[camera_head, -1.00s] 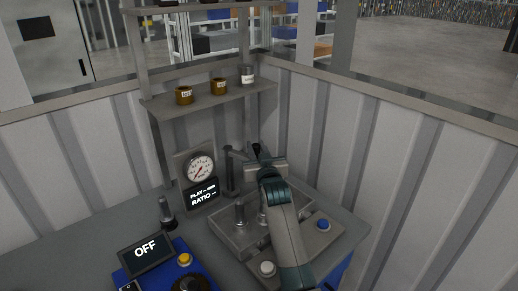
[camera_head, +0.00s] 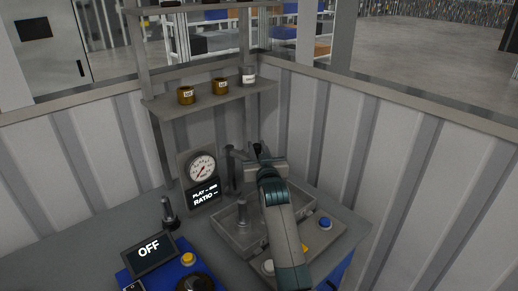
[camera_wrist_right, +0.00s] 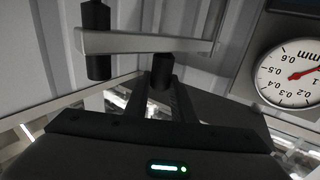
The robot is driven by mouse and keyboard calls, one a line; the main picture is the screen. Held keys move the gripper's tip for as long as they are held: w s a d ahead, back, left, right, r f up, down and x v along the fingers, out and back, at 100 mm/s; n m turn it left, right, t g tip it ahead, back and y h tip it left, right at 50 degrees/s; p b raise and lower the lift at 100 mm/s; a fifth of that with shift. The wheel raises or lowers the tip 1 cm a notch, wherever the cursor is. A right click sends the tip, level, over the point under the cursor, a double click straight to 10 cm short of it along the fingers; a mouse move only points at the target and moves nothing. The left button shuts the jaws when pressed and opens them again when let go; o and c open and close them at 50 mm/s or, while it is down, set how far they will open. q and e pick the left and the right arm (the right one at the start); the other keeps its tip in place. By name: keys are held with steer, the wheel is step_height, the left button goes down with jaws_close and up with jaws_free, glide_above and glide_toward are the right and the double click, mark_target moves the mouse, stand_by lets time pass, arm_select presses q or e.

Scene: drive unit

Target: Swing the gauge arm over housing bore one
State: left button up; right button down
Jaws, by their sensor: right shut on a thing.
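The gauge arm is a pale grey bar (camera_wrist_right: 135,43) in the right wrist view, with a black knob (camera_wrist_right: 162,70) and a black cylinder (camera_wrist_right: 97,42). My right gripper (camera_wrist_right: 162,88) is shut on the knob. In the head view my right gripper (camera_head: 256,158) is beside the top of a dark post (camera_head: 233,172), and my wrist hides much of the gauge arm. Below is the grey housing (camera_head: 225,234) with an upright grey peg (camera_head: 242,215). My forearm covers part of the housing; I cannot make out bore one. My left gripper is not in view.
A dial gauge (camera_head: 202,168) and ratio display (camera_head: 203,195) stand left of my gripper. A shelf (camera_head: 205,98) with small pots is above. A blue button (camera_head: 325,223), yellow button (camera_head: 304,248) and OFF screen (camera_head: 149,247) are on the bench. Ribbed walls close the corner.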

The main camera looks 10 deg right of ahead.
steer(key=shift+a+r, duration=0.45)
steer(key=c, duration=1.6)
jaws_free()
steer(key=shift+w+a, duration=0.1)
steer(key=shift+o, duration=0.4)
steer(key=shift+w+a+f, duration=0.1)
steer(key=shift+a+f, duration=0.15)
steer(key=shift+d+f, duration=0.15)
steer(key=shift+d, duration=0.1)
steer(key=shift+d, duration=0.15)
